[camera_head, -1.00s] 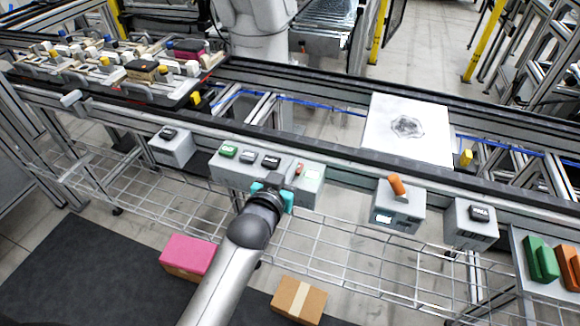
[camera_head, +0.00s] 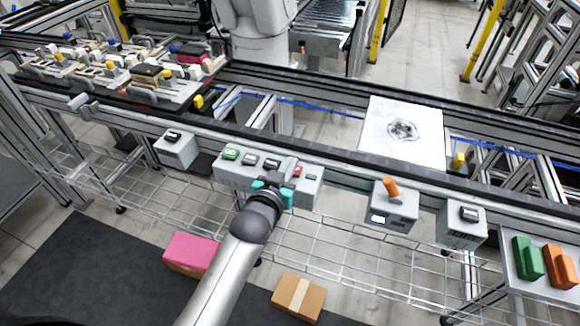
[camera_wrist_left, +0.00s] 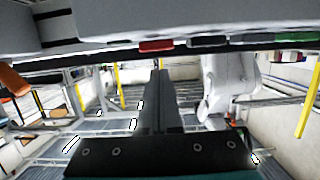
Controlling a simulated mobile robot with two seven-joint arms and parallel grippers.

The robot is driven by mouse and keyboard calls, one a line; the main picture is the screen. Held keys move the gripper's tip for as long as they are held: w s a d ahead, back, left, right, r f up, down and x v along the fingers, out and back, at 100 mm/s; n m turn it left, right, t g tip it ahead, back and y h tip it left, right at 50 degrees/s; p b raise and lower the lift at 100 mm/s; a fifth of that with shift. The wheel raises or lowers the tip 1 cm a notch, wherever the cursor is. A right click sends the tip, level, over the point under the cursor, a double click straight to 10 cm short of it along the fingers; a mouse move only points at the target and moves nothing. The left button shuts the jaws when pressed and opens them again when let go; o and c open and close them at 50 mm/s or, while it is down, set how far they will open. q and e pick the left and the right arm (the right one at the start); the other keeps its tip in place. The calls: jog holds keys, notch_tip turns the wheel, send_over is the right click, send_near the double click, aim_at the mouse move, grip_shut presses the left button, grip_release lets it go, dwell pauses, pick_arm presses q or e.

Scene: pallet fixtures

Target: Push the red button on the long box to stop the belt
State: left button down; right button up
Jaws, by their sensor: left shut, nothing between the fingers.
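The long grey box (camera_head: 228,172) hangs on the front rail of the belt frame, with a row of buttons on its top. The red button (camera_head: 297,172) is near its right end and also shows in the left wrist view (camera_wrist_left: 156,45). A green button (camera_head: 231,153) and two dark buttons sit to its left. My left gripper (camera_head: 277,176) is shut and empty, at the right half of the box, just left of the red button in the head view. I cannot tell whether the fingertips touch the box. My right gripper is not in view.
A white plate (camera_head: 386,145) and a fixture pallet with several parts (camera_head: 125,85) are on the belt. A box with an orange knob (camera_head: 391,188) and another grey box (camera_head: 462,226) hang to the right. Pink (camera_head: 192,251) and brown cartons (camera_head: 299,296) lie below.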

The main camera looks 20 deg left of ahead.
pick_arm(q)
jog(key=shift+r+p, duration=0.4)
jog(key=shift+r, duration=0.45)
jog(key=p+v, duration=0.1)
jog(key=v, duration=0.8)
jog(key=shift+s, duration=0.45)
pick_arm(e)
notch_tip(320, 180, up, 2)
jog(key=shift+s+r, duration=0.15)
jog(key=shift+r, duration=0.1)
pick_arm(q)
jog(key=shift+f, duration=0.15)
